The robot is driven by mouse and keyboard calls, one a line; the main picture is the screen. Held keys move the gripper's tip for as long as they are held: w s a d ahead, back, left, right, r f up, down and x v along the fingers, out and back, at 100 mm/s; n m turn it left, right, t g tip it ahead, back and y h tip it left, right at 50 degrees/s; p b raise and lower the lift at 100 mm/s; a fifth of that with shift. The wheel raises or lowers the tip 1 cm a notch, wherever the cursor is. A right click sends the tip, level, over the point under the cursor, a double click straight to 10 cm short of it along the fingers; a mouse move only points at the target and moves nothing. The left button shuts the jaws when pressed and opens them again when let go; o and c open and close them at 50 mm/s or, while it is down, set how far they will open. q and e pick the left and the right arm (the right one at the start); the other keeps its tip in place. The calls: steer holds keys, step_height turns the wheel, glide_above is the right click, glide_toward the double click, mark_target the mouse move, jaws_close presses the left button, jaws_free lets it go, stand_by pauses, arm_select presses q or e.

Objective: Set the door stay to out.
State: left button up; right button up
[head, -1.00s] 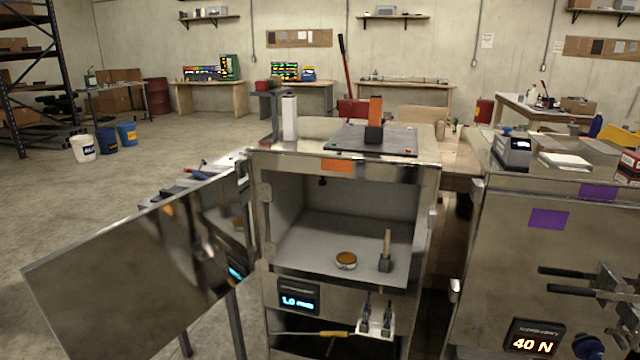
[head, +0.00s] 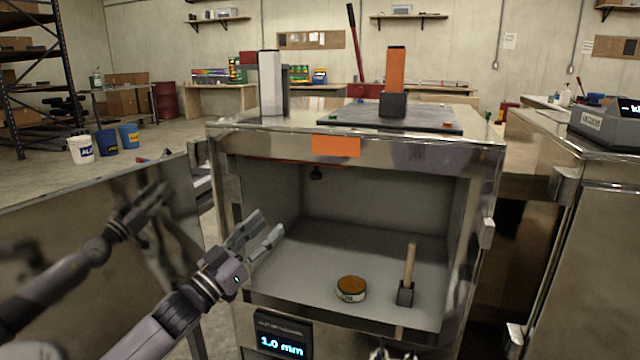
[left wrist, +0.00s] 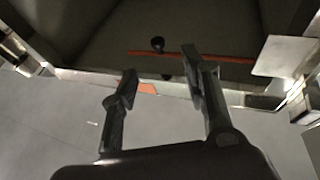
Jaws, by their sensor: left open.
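A box-shaped metal cabinet (head: 420,150) stands open in front of me. Its door (head: 70,225) is swung out to the left and mirrors my arm. A dark knob (head: 316,173) hangs under the cabinet roof; it also shows in the left wrist view (left wrist: 158,44), near a thin red-orange bar (left wrist: 225,58). These may be the door stay; I cannot tell its setting. My left gripper (head: 268,222) is open and empty at the left of the cabinet opening, below and left of the knob. In the left wrist view its fingers (left wrist: 160,64) point towards the knob, apart from it.
A round tin (head: 351,289) and a dark block with a wooden handle (head: 406,292) stand on the cabinet floor.

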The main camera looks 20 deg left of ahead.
mark_target(316, 179)
arm_select(q)
steer(key=x, duration=0.5)
steer(key=r+x, duration=0.1)
steer(key=x, duration=1.1)
steer(key=shift+s+d+r, duration=0.2)
steer(key=shift+d+r, duration=0.05)
steer(key=shift+r, duration=0.15)
steer(key=shift+c, duration=0.2)
jaws_close()
